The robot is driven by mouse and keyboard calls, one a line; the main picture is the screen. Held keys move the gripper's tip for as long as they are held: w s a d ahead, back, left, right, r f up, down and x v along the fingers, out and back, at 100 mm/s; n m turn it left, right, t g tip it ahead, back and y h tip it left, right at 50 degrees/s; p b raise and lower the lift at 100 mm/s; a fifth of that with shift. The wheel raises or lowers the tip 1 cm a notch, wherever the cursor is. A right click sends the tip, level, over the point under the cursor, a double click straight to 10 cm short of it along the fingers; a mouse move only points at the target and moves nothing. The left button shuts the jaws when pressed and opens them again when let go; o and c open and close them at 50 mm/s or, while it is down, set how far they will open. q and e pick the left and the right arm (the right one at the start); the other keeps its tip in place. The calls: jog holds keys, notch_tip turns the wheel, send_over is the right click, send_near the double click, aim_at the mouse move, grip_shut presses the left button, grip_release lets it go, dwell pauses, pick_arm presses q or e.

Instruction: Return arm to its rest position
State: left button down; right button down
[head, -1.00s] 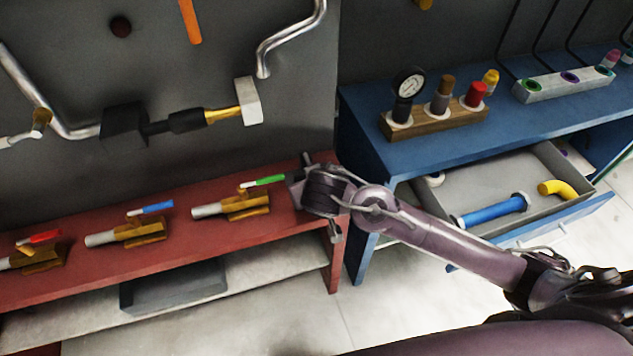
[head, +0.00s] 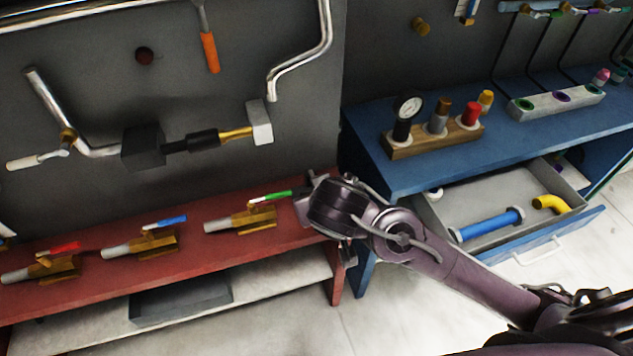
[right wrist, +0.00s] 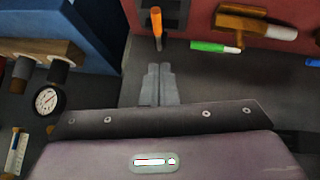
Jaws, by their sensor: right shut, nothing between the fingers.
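My right arm comes in from the right in the head view. Its gripper (head: 304,206) is near the right end of the red bench (head: 180,262), beside the green-handled valve (head: 245,218). The fingers are small and partly hidden there by the wrist. In the right wrist view the two fingers (right wrist: 158,82) are together with nothing between them. An orange-handled tool (right wrist: 156,22) shows beyond the fingertips, and the green handle (right wrist: 212,47) lies to the right of them. My left gripper is not in view.
Valves with blue (head: 165,223) and red (head: 58,249) handles lie on the red bench. The blue bench (head: 375,150) carries a wooden block (head: 400,148) with a gauge (head: 408,106). Its open drawer (head: 470,195) juts out behind my forearm. Pipes (head: 320,45) run along the grey wall.

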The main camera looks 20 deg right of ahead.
jog(key=s+d+f+g+y, duration=0.1)
jog(key=s+d+f+g, duration=0.2)
jog(key=s, duration=0.4)
jog(key=s+d+f+g+y, duration=0.1)
jog(key=s+d+f+g, duration=0.15)
jog(key=s+f, duration=0.4)
notch_tip(320, 180, down, 27)
jog(key=s, duration=0.1)
jog(key=s+d+f, duration=0.2)
jog(key=s+f, duration=0.8)
jog(key=s+d+f+n+g, duration=0.1)
jog(key=s+d+f, duration=0.1)
jog(key=s+f, duration=0.7)
jog(key=shift+s+f+h, duration=0.3)
jog(key=shift+s+f, duration=0.05)
jog(key=shift+s, duration=0.45)
jog(key=shift+d+g, duration=0.1)
jog(key=shift+g, duration=0.15)
